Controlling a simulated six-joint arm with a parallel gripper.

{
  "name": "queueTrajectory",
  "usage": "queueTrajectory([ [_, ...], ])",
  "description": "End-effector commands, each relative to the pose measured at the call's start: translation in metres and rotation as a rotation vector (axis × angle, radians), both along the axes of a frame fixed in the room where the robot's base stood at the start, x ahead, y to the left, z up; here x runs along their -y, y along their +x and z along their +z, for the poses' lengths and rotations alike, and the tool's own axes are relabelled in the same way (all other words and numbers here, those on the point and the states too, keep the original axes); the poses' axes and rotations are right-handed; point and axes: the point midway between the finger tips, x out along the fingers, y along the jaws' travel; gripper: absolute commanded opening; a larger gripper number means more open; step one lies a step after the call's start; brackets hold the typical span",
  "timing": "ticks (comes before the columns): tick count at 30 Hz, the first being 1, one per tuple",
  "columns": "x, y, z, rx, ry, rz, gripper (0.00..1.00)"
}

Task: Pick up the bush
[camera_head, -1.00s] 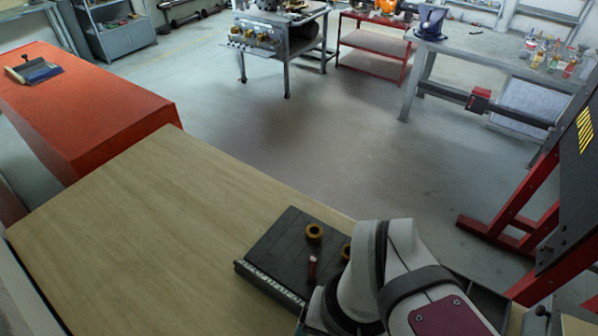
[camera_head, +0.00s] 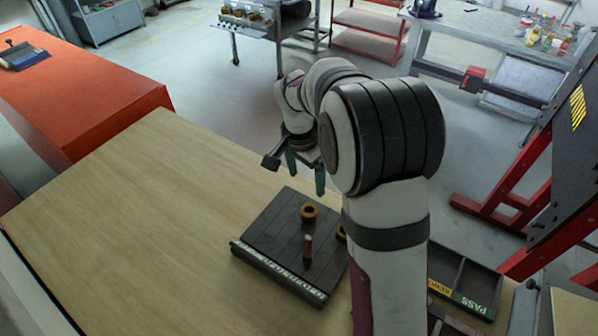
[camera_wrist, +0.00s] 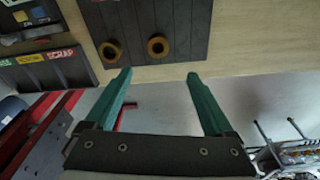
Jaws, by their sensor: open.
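Two brass-coloured ring-shaped bushes lie on a dark slatted board (camera_head: 270,232) on the wooden table. One bush (camera_head: 308,218) is in clear view; the other (camera_head: 340,232) is mostly hidden behind my arm in the head view. Both show in the wrist view, one left (camera_wrist: 111,61) and one right (camera_wrist: 158,55), beyond the fingertips. A short reddish-brown upright pin (camera_head: 308,247) stands on the board in the head view. My gripper (camera_head: 306,176), with green fingers, is open and empty above the far side of the board, apart from both bushes. Its spread fingers fill the wrist view's middle (camera_wrist: 159,76).
A dark divided tray (camera_head: 466,280) with PASS and another label stands right of my arm. In the wrist view a bin edge labelled SCRAP (camera_wrist: 60,54) is at left. The table's left part (camera_head: 140,220) is clear. A red bench (camera_head: 80,100) adjoins at far left.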

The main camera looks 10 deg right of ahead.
Motion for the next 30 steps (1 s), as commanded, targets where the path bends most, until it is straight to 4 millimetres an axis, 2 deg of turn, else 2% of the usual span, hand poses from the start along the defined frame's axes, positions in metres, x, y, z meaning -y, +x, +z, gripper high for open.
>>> queueTrajectory([
  [3, 0.003, 0.001, -0.036, -0.006, 0.001, 0.0, 0.88],
  [6, 0.006, 0.002, -0.06, -0.006, 0.0, 0.0, 0.88],
  [11, 0.008, 0.003, -0.08, -0.004, 0.001, 0.001, 0.88],
  [18, 0.01, 0.0, -0.124, -0.003, 0.001, 0.001, 0.88],
  [26, 0.01, 0.001, -0.129, -0.001, 0.002, 0.001, 0.88],
  [30, 0.01, 0.001, -0.129, -0.001, 0.002, 0.002, 0.63],
])
